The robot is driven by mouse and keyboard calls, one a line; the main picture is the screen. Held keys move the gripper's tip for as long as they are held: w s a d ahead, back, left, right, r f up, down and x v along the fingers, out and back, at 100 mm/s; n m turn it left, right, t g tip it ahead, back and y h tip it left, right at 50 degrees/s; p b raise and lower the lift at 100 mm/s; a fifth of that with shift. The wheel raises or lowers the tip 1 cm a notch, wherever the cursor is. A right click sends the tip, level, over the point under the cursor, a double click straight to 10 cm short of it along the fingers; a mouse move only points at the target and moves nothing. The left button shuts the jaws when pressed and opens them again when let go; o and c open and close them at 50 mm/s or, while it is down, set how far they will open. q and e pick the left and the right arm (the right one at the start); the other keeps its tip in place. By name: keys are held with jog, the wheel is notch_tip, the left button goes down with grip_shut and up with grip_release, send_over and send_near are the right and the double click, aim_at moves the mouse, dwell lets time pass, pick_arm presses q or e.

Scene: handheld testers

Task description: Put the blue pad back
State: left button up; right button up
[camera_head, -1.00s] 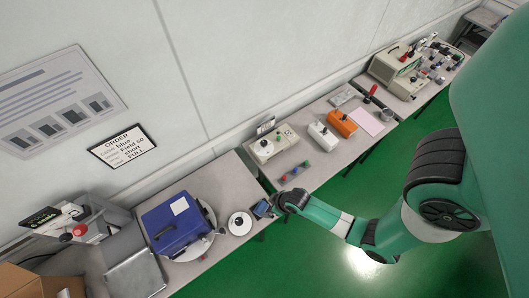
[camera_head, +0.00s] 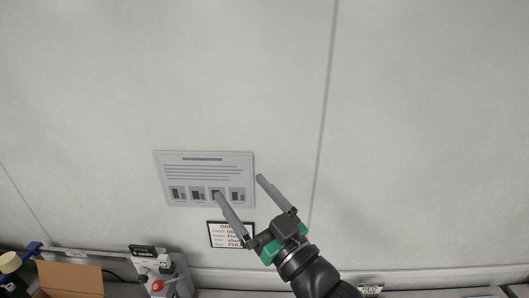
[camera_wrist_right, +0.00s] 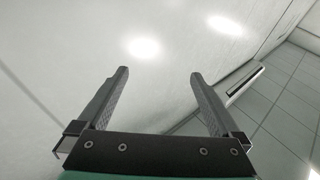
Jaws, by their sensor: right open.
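My right gripper (camera_head: 239,186) is raised in front of the wall, with its two long grey fingers spread wide apart. It is open and empty. In the right wrist view the same gripper (camera_wrist_right: 159,73) also shows nothing between its fingers, only pale wall behind. No blue pad can be made out in either current view. My left gripper is out of view.
A printed poster (camera_head: 205,172) and a framed order card (camera_head: 230,236) hang on the wall, partly behind my gripper. An open cardboard box (camera_head: 70,278) and a grey machine with a red knob (camera_head: 157,285) stand along the bottom edge. Most of the bench is out of frame.

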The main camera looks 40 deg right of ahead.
jog(key=s+a+r+t+y, duration=0.1)
jog(key=s+a+r+t, duration=0.1)
jog(key=s+r, duration=0.35)
jog(key=s+a+r+n+t+y, duration=0.1)
jog(key=s+a+r+t, duration=0.15)
jog(key=r, duration=0.65)
jog(key=s+a+r+t+y, duration=0.1)
jog(key=s+a+r+t, duration=0.1)
jog(key=s+r, duration=0.35)
notch_tip(320, 180, up, 12)
jog(key=w+p, duration=0.1)
jog(key=p, duration=0.9)
jog(key=shift+w+d+f+p, duration=0.2)
jog(key=shift+w+p, duration=0.15)
jog(key=shift+w, duration=0.05)
